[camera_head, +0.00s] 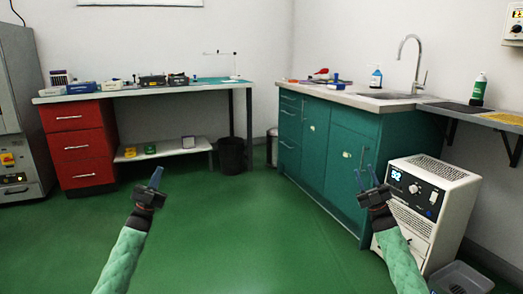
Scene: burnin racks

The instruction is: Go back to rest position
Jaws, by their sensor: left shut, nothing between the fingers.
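My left gripper (157,175) is at the left of the head view, held up over the green floor with its blue fingers together and nothing between them. My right gripper (378,172) is at the right, in front of the teal cabinet and beside the white machine in the picture. Its blue fingers stand apart with nothing visible between them. Both forearms come up from the bottom edge in pale green sleeves.
A teal sink cabinet (305,142) stands at the right, with a white machine (436,190) in front. A grey bin (461,279) is at the lower right. A red drawer unit (82,150) and a black bin (232,155) are at the back. The middle floor is clear.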

